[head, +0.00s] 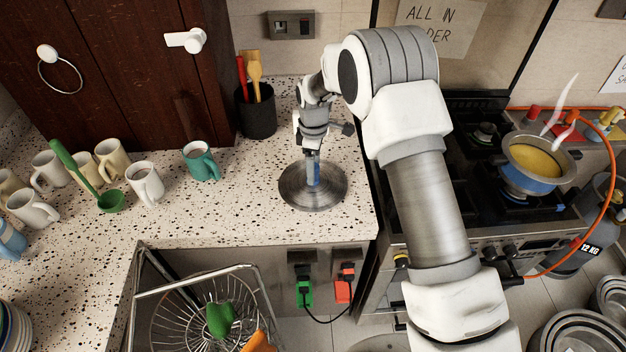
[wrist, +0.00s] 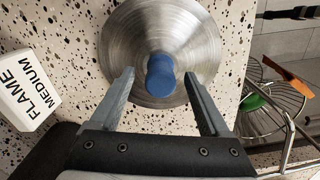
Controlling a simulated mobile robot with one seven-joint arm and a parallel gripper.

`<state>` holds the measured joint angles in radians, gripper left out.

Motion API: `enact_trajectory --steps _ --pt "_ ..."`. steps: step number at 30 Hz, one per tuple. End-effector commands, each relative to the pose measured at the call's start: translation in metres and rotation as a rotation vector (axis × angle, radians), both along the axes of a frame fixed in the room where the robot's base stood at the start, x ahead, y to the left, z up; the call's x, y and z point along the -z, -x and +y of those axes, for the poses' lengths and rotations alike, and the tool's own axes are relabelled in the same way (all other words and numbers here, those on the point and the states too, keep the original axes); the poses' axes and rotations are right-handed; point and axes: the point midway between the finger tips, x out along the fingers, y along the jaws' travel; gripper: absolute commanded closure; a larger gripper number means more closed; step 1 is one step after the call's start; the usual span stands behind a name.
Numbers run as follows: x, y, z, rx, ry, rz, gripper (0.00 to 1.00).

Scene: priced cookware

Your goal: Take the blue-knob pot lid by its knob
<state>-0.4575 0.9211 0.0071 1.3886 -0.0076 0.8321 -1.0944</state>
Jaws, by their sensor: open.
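The steel pot lid (head: 300,198) lies flat on the speckled counter near its front right corner. Its blue knob (head: 317,175) stands up from the middle, partly covered by my gripper (head: 311,162). In the wrist view the lid (wrist: 205,38) fills the upper middle, and the knob (wrist: 160,76) shows between the two fingertips. My gripper (wrist: 159,74) points down over the lid, open, with a clear gap between the knob and each finger. I cannot tell how far down the knob the fingertips reach.
A dark utensil holder (head: 256,115) stands behind the lid, and a teal mug (head: 201,162) is to its left. The stove with a steaming pot (head: 533,170) is at right. A wire basket (head: 195,320) hangs off the counter's front. A "FLAME MEDIUM" block (wrist: 25,92) is at left in the wrist view.

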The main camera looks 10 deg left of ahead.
Motion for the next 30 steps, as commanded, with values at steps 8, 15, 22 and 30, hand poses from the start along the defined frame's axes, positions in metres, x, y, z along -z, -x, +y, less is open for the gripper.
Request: enact_trajectory --steps 8,15,22,30 --pt "0.025 0.001 0.0 -0.001 0.0 0.0 0.2" --pt "0.025 0.001 0.0 -0.001 0.0 -0.001 0.29" --pt "0.025 0.001 0.0 0.0 0.0 0.0 0.71" --pt "0.025 0.001 0.0 0.0 0.0 0.0 1.0"
